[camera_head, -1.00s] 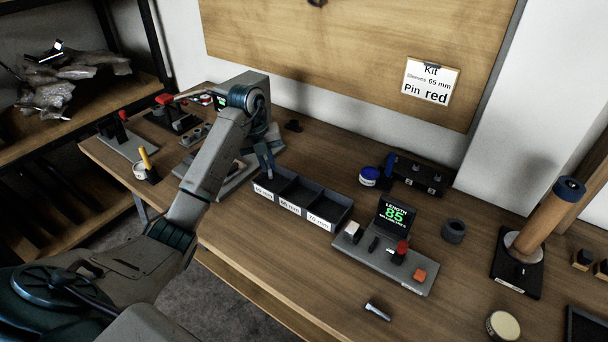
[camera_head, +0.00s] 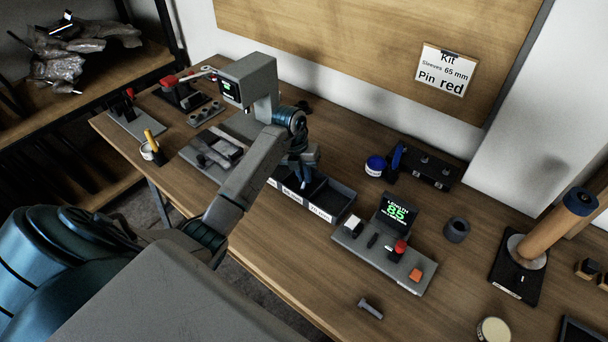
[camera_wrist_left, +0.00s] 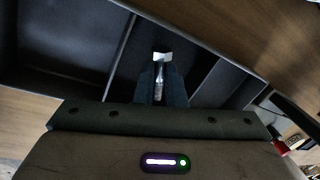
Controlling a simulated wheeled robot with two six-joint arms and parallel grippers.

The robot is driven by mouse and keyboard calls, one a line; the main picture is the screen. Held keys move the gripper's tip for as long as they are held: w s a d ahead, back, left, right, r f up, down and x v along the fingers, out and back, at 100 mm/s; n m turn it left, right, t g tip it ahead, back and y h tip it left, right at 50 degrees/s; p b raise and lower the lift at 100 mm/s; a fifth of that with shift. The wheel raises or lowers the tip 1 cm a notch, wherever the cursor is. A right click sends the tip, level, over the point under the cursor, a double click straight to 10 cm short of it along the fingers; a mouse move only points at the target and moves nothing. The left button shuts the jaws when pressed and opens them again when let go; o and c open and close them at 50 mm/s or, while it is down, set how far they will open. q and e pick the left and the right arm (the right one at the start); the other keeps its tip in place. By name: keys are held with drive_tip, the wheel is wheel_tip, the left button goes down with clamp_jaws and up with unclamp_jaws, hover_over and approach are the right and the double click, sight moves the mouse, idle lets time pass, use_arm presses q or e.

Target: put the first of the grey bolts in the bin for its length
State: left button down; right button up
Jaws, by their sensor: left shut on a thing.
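My left gripper (camera_head: 300,172) is over the dark three-compartment bin tray (camera_head: 337,203). It is shut on a grey bolt (camera_wrist_left: 160,72), seen between the fingers in the left wrist view. There the bolt, head outward, lines up with the middle compartment, between two dividers; how deep it sits I cannot tell. The arm and gripper partly hide the tray and its front labels. A second grey bolt (camera_head: 370,308) lies on the table near the front edge. The length gauge (camera_head: 385,250) has a display (camera_head: 397,212) reading 85. My right gripper is out of view.
A blue-lidded jar (camera_head: 375,166) and a black block (camera_head: 428,168) stand behind the gauge. A grey ring (camera_head: 456,230) and a wooden post on a black base (camera_head: 518,265) are to the right. Bare table lies in front of the tray.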

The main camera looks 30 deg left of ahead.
use_arm(q)
drive_tip(key=shift+a+f, duration=0.1)
drive_tip(key=shift+f, duration=0.5)
drive_tip(key=shift+f, duration=0.1)
drive_tip(key=c, duration=1.5)
unclamp_jaws()
